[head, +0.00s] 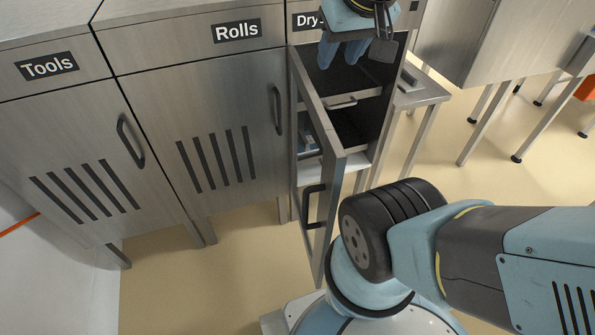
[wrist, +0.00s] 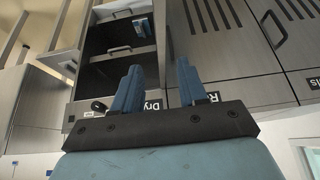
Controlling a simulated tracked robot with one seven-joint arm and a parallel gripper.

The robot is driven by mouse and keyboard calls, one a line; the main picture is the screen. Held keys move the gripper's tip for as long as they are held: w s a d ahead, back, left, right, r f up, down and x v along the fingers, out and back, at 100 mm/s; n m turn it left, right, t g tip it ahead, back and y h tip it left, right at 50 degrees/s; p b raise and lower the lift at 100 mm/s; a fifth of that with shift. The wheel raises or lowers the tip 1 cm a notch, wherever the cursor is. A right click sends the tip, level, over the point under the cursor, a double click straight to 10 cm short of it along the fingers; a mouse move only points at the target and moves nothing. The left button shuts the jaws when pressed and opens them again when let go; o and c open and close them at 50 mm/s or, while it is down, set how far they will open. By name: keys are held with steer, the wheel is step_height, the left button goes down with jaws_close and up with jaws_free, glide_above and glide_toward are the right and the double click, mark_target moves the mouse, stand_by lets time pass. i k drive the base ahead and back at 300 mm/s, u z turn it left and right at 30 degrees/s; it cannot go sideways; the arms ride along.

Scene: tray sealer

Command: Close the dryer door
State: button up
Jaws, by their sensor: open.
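The dryer door (head: 330,172) stands wide open in the head view, swung out from the left side of the cabinet marked "Dry". Its black handle (head: 313,203) is on the face towards the Rolls cabinet. My gripper (head: 342,52) is at the top of the dark cabinet opening, beyond the door's near edge and well away from the handle. Its blue fingers are apart, with nothing seen between them. In the wrist view my gripper (wrist: 158,88) also shows open, in front of the cabinet opening. The end of the Dry label is hidden by my arm.
The Rolls cabinet (head: 230,100) and Tools cabinet (head: 75,130) are shut, to the left. Inside the open cabinet is a shelf or drawer with a handle (head: 341,103). A metal table (head: 420,92) stands just right. My arm covers the lower right.

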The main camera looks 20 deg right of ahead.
mark_target(333, 155)
steer(key=z, duration=0.6)
steer(key=k, duration=1.9)
steer(key=u, duration=1)
steer(key=i, duration=1.05)
steer(key=u, duration=0.05)
